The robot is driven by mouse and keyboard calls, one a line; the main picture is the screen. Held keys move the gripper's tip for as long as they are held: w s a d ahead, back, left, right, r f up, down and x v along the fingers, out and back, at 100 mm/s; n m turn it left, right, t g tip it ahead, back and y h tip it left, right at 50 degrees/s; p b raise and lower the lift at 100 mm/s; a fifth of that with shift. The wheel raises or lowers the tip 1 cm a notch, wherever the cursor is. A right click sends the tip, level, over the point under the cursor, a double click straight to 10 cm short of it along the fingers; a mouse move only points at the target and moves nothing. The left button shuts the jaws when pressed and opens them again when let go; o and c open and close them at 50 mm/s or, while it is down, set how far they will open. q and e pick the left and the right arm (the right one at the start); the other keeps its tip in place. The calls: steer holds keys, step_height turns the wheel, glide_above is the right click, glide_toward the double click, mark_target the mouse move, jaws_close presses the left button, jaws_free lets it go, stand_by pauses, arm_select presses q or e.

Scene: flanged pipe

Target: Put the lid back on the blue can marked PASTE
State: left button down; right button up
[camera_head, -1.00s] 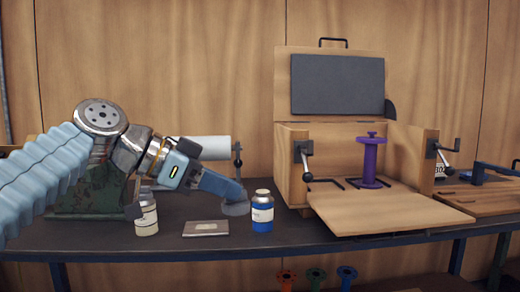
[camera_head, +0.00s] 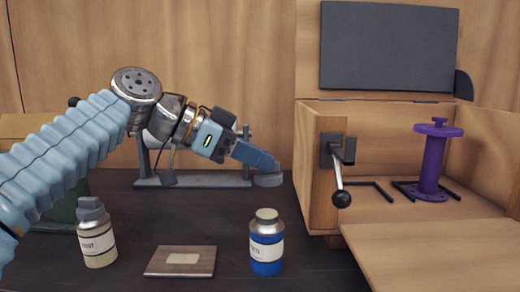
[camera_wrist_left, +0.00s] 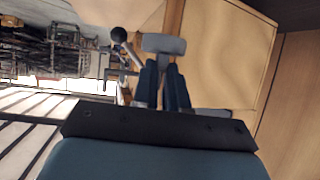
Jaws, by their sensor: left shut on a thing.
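The blue can (camera_head: 267,250) stands upright on the dark table, with a white label partly turned away and a pale neck on top. My left gripper (camera_head: 262,165) is shut on a grey round lid (camera_head: 268,179), which appears above the can in the head view, apart from it. I cannot tell whether the lid is directly over the can or farther back. In the left wrist view the lid (camera_wrist_left: 163,44) shows at the fingertips (camera_wrist_left: 163,85). My right gripper is not in view.
A cream can (camera_head: 98,243) with a grey lid stands at the left. A flat wooden plaque (camera_head: 180,261) lies between the cans. An open wooden box (camera_head: 325,185) with a knobbed lever (camera_head: 341,190) and a purple spool (camera_head: 432,165) stands right of the blue can.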

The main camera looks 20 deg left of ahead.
mark_target(255, 223)
arm_select(q)
steer(key=shift+f, duration=0.5)
step_height(255, 223, down, 4)
steer(key=b, duration=0.2)
steer(key=shift+r+b, duration=0.1)
steer(key=shift+b, duration=0.2)
steer(key=shift+f+b, duration=0.5)
steer(key=shift+s+r, duration=0.1)
stand_by(0.4)
steer(key=shift+f+b, duration=0.5)
steer(key=shift+b, duration=0.5)
stand_by(1.7)
steer(key=c, duration=1.1)
jaws_free()
steer(key=shift+o, duration=0.5)
